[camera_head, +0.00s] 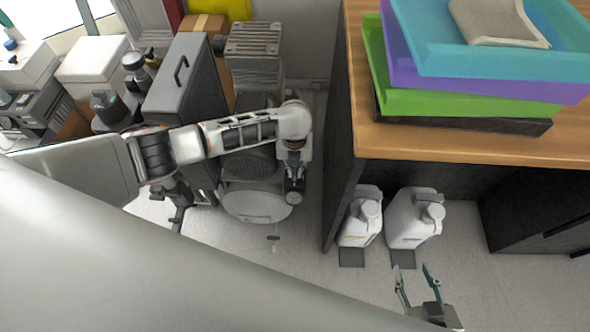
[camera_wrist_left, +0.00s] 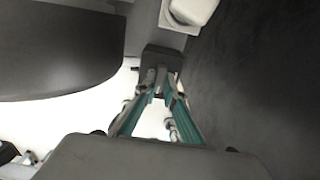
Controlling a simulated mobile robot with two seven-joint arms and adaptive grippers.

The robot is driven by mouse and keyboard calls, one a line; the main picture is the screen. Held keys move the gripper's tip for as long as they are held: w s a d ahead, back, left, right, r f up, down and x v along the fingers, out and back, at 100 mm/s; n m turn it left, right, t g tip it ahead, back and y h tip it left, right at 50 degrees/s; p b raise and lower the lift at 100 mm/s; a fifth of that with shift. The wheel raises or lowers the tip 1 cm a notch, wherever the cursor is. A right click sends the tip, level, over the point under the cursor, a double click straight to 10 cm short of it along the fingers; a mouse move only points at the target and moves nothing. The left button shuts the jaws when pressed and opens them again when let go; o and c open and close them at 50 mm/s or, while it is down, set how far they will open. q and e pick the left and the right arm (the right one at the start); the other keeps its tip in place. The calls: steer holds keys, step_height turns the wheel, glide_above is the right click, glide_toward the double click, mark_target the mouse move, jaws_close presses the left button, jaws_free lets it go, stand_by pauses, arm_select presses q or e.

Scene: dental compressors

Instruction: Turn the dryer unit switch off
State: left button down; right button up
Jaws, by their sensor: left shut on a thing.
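My left arm reaches across the machines in the head view, and its wrist end points down in front of a grey compressor (camera_head: 255,50) with a rounded tank (camera_head: 256,206). My left gripper (camera_wrist_left: 163,88) shows in the left wrist view with its green-lined fingers drawn together at the tips, against a dark grey block (camera_wrist_left: 163,58). The fingers are shut on a part there; I cannot tell for sure that it is the dryer unit switch. The switch is not clearly visible in the head view. My right gripper (camera_head: 418,285) is open and empty above the floor.
A dark cabinet with a handle (camera_head: 182,80) stands left of the compressor. A wooden-topped desk (camera_head: 450,140) with stacked coloured trays (camera_head: 470,100) is at right. Two white jugs (camera_head: 362,222) (camera_head: 413,220) stand under it. A large dark rounded body (camera_wrist_left: 55,50) is close in the left wrist view.

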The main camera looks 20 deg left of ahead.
mark_target(295, 173)
arm_select(q)
steer(key=shift+a+f, duration=0.1)
stand_by(0.4)
steer(key=c, duration=2.1)
jaws_free()
steer(key=shift+c, duration=0.2)
steer(key=shift+r, duration=0.3)
step_height(295, 173, up, 12)
steer(key=shift+f, duration=0.25)
